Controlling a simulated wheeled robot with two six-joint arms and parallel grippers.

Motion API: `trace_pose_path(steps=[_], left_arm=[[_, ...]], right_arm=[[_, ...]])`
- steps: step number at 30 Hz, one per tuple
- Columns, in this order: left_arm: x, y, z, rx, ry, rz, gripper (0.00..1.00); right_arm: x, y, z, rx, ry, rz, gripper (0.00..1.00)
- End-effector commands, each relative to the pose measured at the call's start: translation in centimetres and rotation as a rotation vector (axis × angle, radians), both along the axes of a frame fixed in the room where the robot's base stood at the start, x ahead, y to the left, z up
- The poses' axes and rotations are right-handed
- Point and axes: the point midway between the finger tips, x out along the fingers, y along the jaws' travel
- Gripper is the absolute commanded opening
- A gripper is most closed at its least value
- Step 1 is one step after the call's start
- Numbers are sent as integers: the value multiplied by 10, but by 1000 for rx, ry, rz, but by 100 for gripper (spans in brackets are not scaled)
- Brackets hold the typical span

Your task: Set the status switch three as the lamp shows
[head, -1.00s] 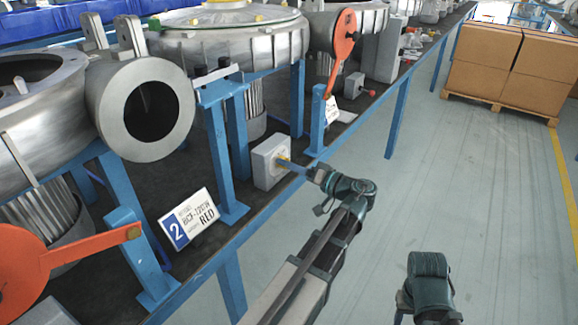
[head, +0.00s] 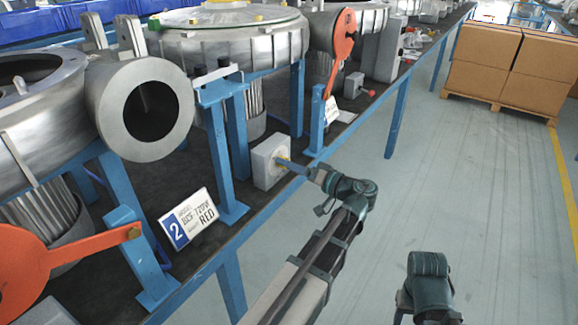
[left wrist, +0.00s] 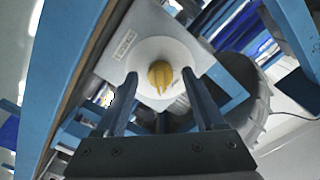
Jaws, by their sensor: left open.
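In the left wrist view the yellow knob (left wrist: 160,76) sits on a round white plate on the box (left wrist: 138,32). My left gripper (head: 291,165) is in front of the box. In the left wrist view its two fingers (left wrist: 160,78) are open, one on each side of the knob with gaps; whether the tips reach beside it I cannot tell. No lit lamp can be made out.
A sign marked 2 and RED (head: 188,219) stands on the bench left of the box. Blue posts (head: 222,150), metal blower housings (head: 145,108) and an orange lever (head: 70,256) are nearby. Another box with a red knob (head: 354,85) is farther back. The aisle floor is clear.

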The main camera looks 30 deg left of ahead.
Motion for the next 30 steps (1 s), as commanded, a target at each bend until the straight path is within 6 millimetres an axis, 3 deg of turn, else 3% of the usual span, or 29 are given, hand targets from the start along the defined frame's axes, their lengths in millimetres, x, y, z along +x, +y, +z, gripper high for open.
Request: trace_pose_path(steps=[18,24,30], left_arm=[[-8,-115,0,0,0,-3,71],[-10,-132,0,-1,0,-1,71],[-11,-135,0,0,0,0,71]], right_arm=[[0,0,0,0,0,0,50],[0,0,0,0,0,0,50],[0,0,0,0,0,0,50]])
